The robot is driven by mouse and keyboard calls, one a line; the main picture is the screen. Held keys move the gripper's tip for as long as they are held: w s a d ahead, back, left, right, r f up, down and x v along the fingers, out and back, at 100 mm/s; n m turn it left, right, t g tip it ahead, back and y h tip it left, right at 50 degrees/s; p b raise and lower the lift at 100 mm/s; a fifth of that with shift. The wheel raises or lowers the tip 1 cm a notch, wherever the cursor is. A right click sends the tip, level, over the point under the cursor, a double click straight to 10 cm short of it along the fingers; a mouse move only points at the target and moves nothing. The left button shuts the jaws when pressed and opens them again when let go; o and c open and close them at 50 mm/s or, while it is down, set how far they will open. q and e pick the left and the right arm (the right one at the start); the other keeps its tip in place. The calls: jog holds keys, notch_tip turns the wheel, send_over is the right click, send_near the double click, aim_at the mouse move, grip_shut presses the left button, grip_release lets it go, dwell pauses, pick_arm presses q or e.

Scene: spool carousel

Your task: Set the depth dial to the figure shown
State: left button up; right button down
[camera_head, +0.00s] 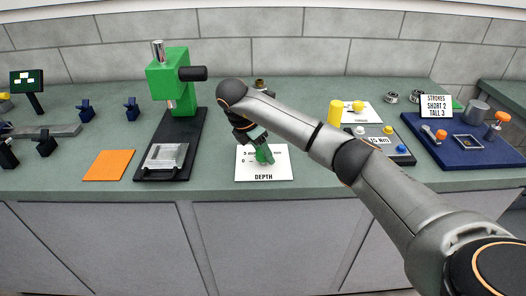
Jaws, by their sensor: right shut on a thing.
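A white plate marked DEPTH (280,175) lies on the green counter, with partly covered lettering that seems to read "5" and "0". A green piece, the depth dial (264,155), stands on this plate. My right gripper (259,142) reaches down over the plate from above and is shut on the green dial. The gripper and arm hide part of the dial and the scale, so its exact setting cannot be read. My left gripper is not in view.
A green press (170,78) on a black base stands left of the plate, with an orange mat (108,165) beside it. Right of my arm are a yellow cylinder (335,113), a button box (385,145) and a blue tray (450,155). A sign (436,105) reads "STROKES SHORT 2 TALL 3".

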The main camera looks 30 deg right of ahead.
jog(key=shift+m, duration=0.6)
jog(key=shift+g, duration=0.3)
jog(key=shift+c, duration=1.5)
grip_release()
jog(key=shift+r, duration=0.1)
jog(key=shift+a+r, duration=0.2)
jog(key=shift+r, duration=0.15)
jog(key=p+v, duration=0.3)
jog(key=v, duration=0.8)
jog(key=shift+r, duration=0.3)
